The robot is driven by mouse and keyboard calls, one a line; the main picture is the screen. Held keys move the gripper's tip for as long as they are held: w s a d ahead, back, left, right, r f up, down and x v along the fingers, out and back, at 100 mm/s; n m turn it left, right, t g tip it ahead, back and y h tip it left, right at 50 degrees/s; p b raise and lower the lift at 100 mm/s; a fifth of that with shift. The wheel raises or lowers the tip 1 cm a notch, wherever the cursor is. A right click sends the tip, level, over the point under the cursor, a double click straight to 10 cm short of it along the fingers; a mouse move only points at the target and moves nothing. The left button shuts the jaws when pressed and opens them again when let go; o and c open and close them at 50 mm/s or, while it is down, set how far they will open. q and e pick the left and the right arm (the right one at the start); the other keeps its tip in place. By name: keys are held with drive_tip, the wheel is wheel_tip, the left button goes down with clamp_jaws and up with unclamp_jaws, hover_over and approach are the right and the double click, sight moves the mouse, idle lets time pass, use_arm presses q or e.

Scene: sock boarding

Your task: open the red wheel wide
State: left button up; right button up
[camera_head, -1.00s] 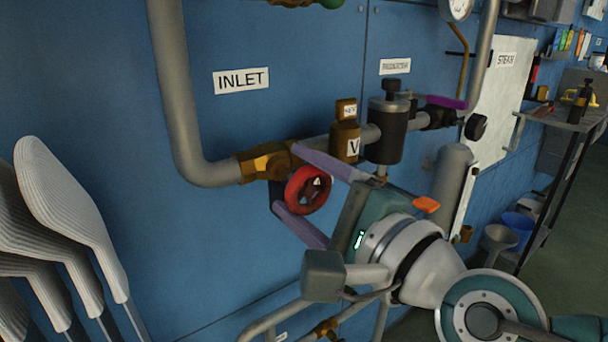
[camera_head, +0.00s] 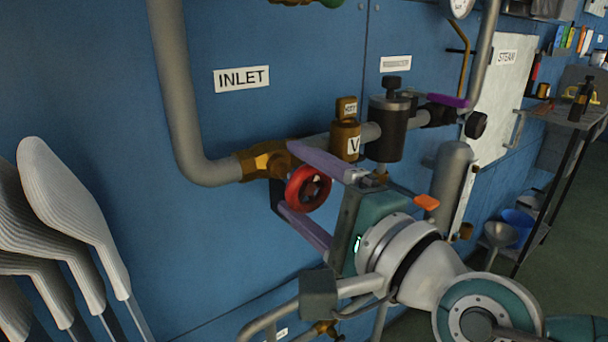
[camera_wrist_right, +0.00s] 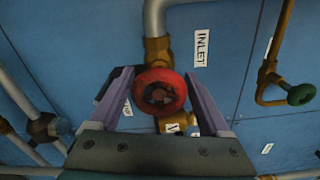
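The red wheel (camera_head: 308,188) sits on the brass inlet valve (camera_head: 262,162) on the pipe below the INLET label. My right gripper (camera_head: 287,177) has its two purple fingers spread, one above and one below the wheel. In the right wrist view the red wheel (camera_wrist_right: 159,92) lies between the two fingers of the right gripper (camera_wrist_right: 159,76), close to both. I cannot tell whether either finger touches the rim. The wheel's hub and spokes are small and dark. My left gripper is not in view.
A grey pipe (camera_head: 176,90) comes down to the valve. A black cylinder (camera_head: 386,128) and a brass fitting (camera_head: 345,142) stand on the pipe right of the wheel. White foot-shaped boards (camera_head: 70,200) stand at the left. The blue wall (camera_head: 140,240) is close behind.

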drive_tip(key=shift+o, duration=1.2)
drive_tip(key=shift+s, duration=0.1)
drive_tip(key=p+v, duration=0.1)
drive_tip(key=v, duration=0.8)
drive_tip(key=shift+s+d, duration=0.25)
drive_tip(key=shift+s, duration=0.05)
